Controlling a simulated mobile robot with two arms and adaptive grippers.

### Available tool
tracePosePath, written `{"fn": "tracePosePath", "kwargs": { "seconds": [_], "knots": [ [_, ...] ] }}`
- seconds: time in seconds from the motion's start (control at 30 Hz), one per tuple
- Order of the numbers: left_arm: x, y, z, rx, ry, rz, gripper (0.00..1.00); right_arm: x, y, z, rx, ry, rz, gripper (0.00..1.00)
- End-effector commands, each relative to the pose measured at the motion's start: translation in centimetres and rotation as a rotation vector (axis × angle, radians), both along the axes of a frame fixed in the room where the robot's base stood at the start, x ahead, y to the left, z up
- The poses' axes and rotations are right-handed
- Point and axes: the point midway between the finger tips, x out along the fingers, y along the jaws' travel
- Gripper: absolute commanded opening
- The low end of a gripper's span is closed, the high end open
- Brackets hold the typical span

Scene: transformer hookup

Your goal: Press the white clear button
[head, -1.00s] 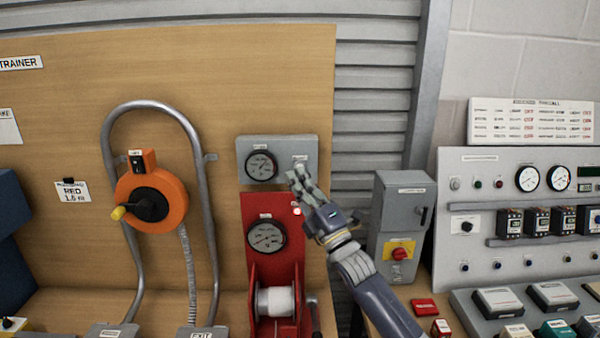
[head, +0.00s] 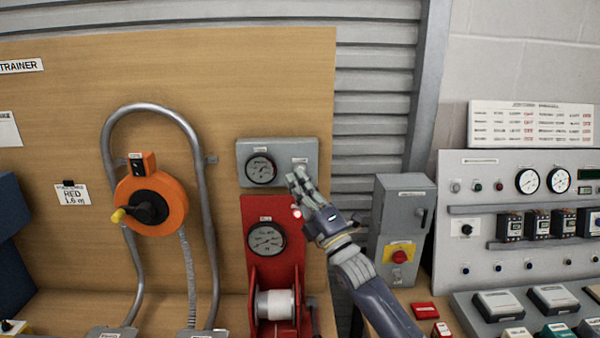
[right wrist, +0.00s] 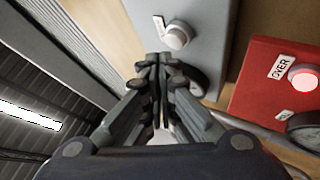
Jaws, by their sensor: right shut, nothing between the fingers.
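The white button (right wrist: 178,36) sits on the front of a grey gauge box (head: 279,176), beside a small label whose text I cannot read. In the head view my right gripper (head: 297,178) covers the lower right part of that box and largely hides the button. In the right wrist view the closed fingertips (right wrist: 158,62) are close to the button, a little below and left of it in the picture. I cannot tell whether they touch it. The right gripper is shut and empty. My left gripper is out of view.
A red panel (head: 257,205) with a gauge and a glowing button (right wrist: 303,80) lies just below the grey box. A grey switch box (head: 405,215) with a red knob stands to the right. An orange reel (head: 165,208) hangs on the wooden board to the left.

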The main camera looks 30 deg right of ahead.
Motion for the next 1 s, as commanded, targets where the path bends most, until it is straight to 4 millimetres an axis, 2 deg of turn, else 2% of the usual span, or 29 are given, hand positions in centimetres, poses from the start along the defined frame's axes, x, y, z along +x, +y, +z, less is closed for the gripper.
{"fn": "tracePosePath", "kwargs": {
  "seconds": [1.0],
  "knots": [
    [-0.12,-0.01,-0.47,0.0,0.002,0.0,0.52,0.76,-0.46,0.02,0.0,0.0,0.0,0.0]
  ]
}}
